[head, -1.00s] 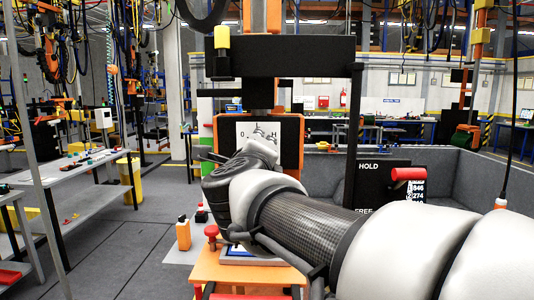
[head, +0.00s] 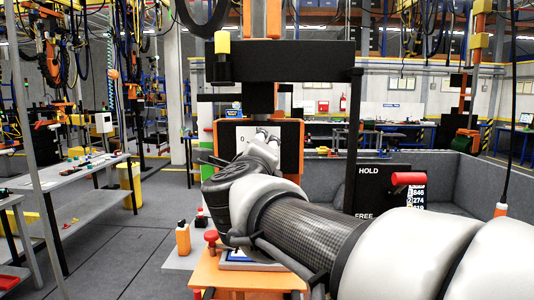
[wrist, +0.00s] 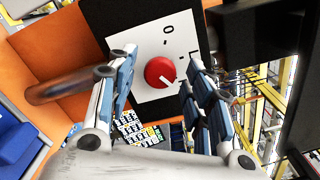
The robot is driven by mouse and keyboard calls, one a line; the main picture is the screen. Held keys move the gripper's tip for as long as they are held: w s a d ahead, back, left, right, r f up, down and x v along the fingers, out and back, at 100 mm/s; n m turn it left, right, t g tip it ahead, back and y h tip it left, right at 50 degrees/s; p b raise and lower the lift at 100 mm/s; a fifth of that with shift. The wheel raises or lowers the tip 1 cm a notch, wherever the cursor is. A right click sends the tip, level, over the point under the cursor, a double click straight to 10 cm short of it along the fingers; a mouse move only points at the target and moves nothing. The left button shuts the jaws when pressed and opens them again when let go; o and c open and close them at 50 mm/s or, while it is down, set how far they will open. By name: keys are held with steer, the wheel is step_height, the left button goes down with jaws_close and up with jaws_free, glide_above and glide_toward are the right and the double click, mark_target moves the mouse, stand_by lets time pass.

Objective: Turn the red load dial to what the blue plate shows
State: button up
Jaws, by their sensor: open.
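The round red load dial (wrist: 160,72) sits on a white scale plate (wrist: 125,25) in the wrist view. A white mark on its face points to the lower right; "0" and "L" show on the scale, the rest is hidden. My gripper (wrist: 160,62) is open, its blue-padded fingers on either side of the dial; I cannot tell whether they touch it. In the head view my gripper (head: 264,145) covers the dial and most of the scale. A blue-edged plate (head: 236,256) lies on the orange stand below, mostly hidden by my arm; its content cannot be read.
An orange-framed black panel (head: 291,150) carries the scale. A black HOLD/FREE board (head: 370,190) with a red handle (head: 408,178) stands to the right. A red knob (head: 211,236) rises from the orange stand (head: 220,280). Grey floor (head: 130,245) is clear at left.

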steer(key=s, duration=1.2)
steer(key=shift+a, duration=0.2)
